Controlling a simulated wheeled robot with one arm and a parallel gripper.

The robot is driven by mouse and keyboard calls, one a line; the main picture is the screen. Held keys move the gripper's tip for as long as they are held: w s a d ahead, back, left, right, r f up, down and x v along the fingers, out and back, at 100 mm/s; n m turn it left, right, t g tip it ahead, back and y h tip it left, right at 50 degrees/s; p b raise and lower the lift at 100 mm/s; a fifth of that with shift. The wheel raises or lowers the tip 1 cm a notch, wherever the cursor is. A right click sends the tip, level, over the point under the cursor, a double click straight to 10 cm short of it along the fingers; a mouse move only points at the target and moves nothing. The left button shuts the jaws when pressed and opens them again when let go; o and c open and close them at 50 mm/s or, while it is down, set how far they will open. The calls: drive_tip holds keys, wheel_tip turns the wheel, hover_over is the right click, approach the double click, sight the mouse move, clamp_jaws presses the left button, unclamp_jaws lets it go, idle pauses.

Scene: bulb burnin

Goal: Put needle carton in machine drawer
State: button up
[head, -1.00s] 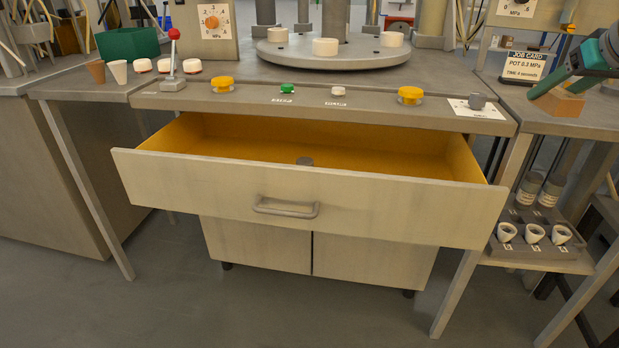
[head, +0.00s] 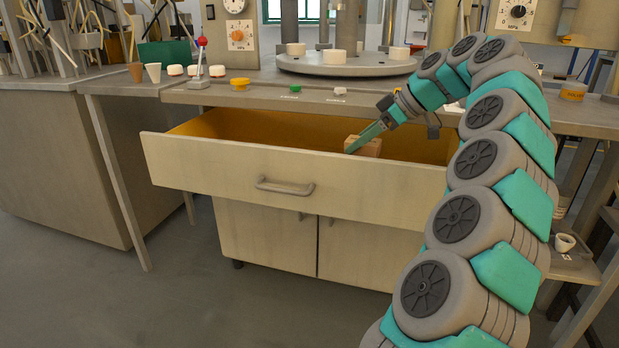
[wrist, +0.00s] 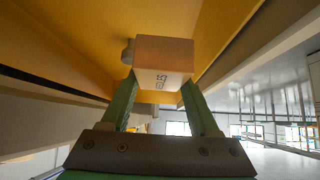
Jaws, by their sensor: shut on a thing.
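The needle carton (head: 371,148), a small tan box, is at the right part of the open machine drawer (head: 250,170), just behind its front panel. My gripper (head: 362,140) reaches down over the drawer with its green fingers shut on the carton. In the wrist view, the carton (wrist: 163,58) sits between the fingertips of my gripper (wrist: 161,88), with a small dark mark on its near face. The drawer's yellow inside (wrist: 225,25) is close around it. Whether the carton touches the drawer floor cannot be told.
A small grey round object (wrist: 128,52) shows beside the carton in the wrist view. The bench top (head: 270,97) with its yellow button (head: 240,84) and red-topped lever runs behind the drawer. The left part of the drawer looks clear, though the front panel hides its floor.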

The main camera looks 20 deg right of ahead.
drive_tip(key=shift+w+a+f+n+g+y, duration=0.15)
drive_tip(key=shift+f+n+g+y, duration=0.2)
drive_tip(key=shift+f+n, duration=0.45)
drive_tip(key=shift+f+b, duration=0.65)
drive_tip(key=shift+f, duration=4.4)
drive_tip(key=shift+f, duration=0.15)
drive_tip(key=o, duration=1.3)
drive_tip(key=shift+o, duration=0.2)
